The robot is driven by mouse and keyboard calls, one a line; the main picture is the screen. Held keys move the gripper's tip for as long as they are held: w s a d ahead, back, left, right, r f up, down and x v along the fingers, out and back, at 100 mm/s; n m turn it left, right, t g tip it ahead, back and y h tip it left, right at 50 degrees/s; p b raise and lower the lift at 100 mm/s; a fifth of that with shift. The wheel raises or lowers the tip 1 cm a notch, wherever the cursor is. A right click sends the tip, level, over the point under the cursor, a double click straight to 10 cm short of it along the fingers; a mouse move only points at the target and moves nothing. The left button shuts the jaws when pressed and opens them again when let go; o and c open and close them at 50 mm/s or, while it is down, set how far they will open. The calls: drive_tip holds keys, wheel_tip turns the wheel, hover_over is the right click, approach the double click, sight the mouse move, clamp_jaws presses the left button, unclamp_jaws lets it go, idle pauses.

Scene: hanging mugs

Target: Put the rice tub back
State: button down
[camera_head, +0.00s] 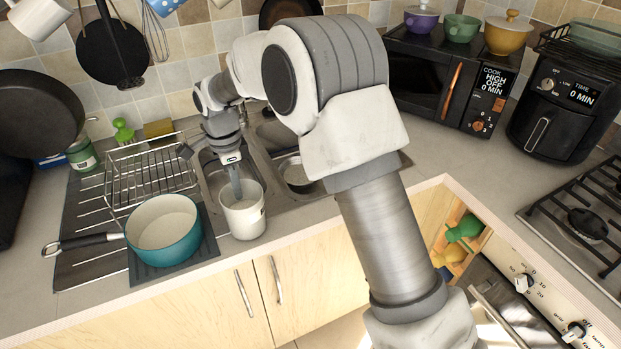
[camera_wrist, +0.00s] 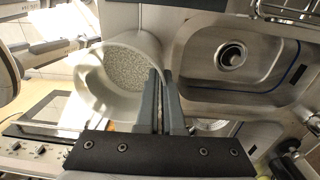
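The rice tub (camera_head: 243,212) is a white, open-topped container at the front edge of the sink, right of the teal pot. In the wrist view the tub (camera_wrist: 88,92) shows from above, with pale grains on its bottom. My gripper (camera_head: 236,190) points down at the tub's rim. In the wrist view my gripper (camera_wrist: 162,85) has its two dark fingers close together, one inside the tub and one outside, with the wall between them. The fingers look shut on the wall. Whether the tub rests on the counter or is slightly raised is hard to tell.
The teal pot (camera_head: 163,232) stands on a dark mat to the left. A wire dish rack (camera_head: 150,180) is behind it. The sink (camera_wrist: 235,55) lies beside the tub. A microwave (camera_head: 445,80) and an air fryer (camera_head: 560,110) stand at right, with bare counter (camera_head: 440,155) before them.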

drive_tip(key=shift+f, duration=0.15)
drive_tip(key=c, duration=0.7)
unclamp_jaws()
drive_tip(key=shift+o, duration=0.2)
wheel_tip(320, 180, up, 17)
drive_tip(key=p, duration=0.1)
drive_tip(key=shift+w, duration=0.15)
drive_tip(key=shift+r, duration=0.2)
